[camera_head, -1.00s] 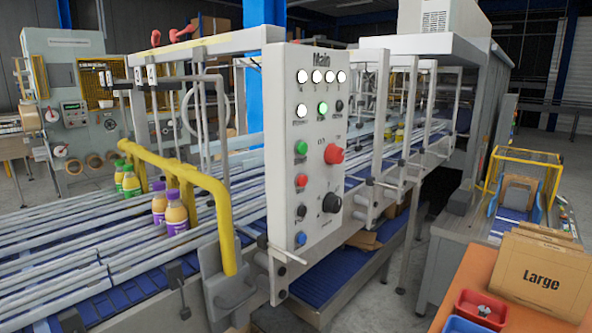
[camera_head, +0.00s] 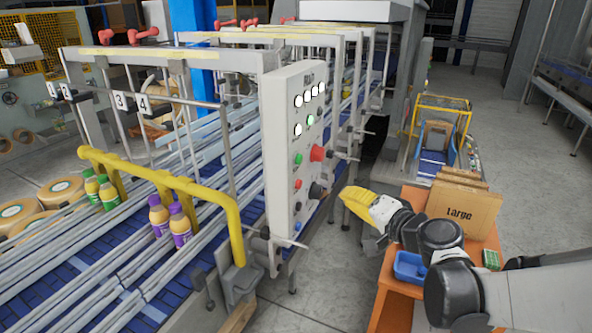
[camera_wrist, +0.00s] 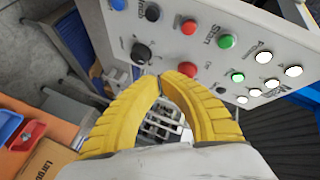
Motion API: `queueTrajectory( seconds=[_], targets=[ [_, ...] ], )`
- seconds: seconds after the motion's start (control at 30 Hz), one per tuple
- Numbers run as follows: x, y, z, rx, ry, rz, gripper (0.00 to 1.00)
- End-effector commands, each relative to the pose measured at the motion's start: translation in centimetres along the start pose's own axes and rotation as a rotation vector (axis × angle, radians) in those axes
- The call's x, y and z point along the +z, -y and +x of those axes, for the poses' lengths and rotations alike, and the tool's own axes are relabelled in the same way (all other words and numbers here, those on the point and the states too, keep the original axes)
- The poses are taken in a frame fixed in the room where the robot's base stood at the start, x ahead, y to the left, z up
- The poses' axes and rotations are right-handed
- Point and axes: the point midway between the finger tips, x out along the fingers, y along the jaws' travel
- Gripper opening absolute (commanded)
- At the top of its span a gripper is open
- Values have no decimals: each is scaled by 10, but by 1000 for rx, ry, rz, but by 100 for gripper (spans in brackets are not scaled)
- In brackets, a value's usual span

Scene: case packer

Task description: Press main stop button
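The Main control panel (camera_head: 296,145) is a white upright plate on the conveyor machine in the head view. A small red button (camera_head: 298,184), apparently the stop button, sits below a green button (camera_head: 298,159). In the wrist view the same red button (camera_wrist: 189,26) is near the top, beside the green one labelled Start (camera_wrist: 227,41); its own label is not readable. My gripper (camera_head: 346,196) is yellow and empty, to the right of the panel and apart from it.
A black knob (camera_head: 317,190) and a blue button (camera_head: 298,226) are low on the panel. Metal rods and handles (camera_head: 340,154) stick out beside it. An orange table (camera_head: 386,277) with a blue bin (camera_head: 409,267) and a cardboard box (camera_head: 463,212) stands right.

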Motion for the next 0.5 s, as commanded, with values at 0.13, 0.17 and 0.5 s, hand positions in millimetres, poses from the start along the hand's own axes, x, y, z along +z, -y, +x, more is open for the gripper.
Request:
queueTrajectory(
  seconds=[0.13,0.17,0.5],
  targets=[
    [0,0,0,-3,-2,4,0],
    [0,0,0,-3,-2,3,0],
    [4,4,8,-2,0,1,0]
  ],
)
